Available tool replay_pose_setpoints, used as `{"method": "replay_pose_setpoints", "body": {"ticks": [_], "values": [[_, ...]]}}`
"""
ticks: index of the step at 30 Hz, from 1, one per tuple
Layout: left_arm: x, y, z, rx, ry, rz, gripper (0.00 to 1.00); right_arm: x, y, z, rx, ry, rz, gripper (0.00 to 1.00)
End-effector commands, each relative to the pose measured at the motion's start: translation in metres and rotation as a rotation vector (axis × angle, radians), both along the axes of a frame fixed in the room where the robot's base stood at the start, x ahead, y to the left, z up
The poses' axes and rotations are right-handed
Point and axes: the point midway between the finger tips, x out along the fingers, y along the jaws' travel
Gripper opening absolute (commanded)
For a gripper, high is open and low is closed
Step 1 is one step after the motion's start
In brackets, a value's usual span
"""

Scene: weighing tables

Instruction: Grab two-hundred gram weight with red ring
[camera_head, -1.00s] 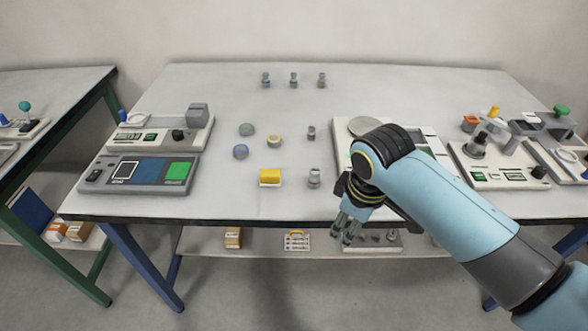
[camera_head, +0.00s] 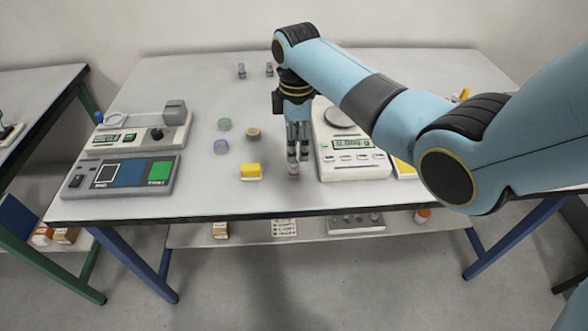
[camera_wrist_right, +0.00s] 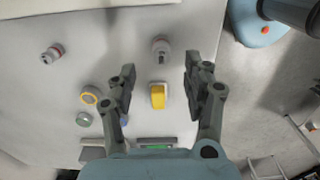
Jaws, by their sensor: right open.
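My right gripper (camera_head: 297,158) hangs down over the front middle of the table, and its open fingers also show in the right wrist view (camera_wrist_right: 160,66). A grey metal weight (camera_wrist_right: 161,45) stands upright just beyond the fingertips in the wrist view, between their lines and apart from them. In the head view the fingers mostly cover this weight. My left gripper is not in view.
A yellow block (camera_head: 251,171) sits left of the gripper, with a yellow-ringed disc (camera_head: 253,134) and two other discs behind it. A white scale (camera_head: 352,170) stands close on the right. Small weights (camera_head: 242,71) stand at the back. The table's front edge is near.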

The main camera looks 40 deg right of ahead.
Motion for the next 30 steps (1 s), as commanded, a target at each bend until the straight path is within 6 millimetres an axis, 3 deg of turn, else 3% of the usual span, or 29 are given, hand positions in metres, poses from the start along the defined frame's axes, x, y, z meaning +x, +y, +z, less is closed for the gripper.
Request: {"method": "replay_pose_setpoints", "body": {"ticks": [5, 12, 21, 30], "values": [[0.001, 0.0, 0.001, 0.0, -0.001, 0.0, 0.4, 0.0, 0.002, -0.015, 0.001, 0.001, -0.001, 0.5], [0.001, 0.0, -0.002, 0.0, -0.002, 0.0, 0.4, 0.0, 0.006, -0.052, 0.0, 0.0, -0.002, 0.5], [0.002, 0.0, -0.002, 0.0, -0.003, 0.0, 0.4, 0.0, 0.006, -0.057, 0.0, -0.002, -0.002, 0.5], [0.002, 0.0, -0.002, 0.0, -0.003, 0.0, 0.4, 0.0, 0.006, -0.057, 0.0, -0.002, -0.002, 0.12]]}}
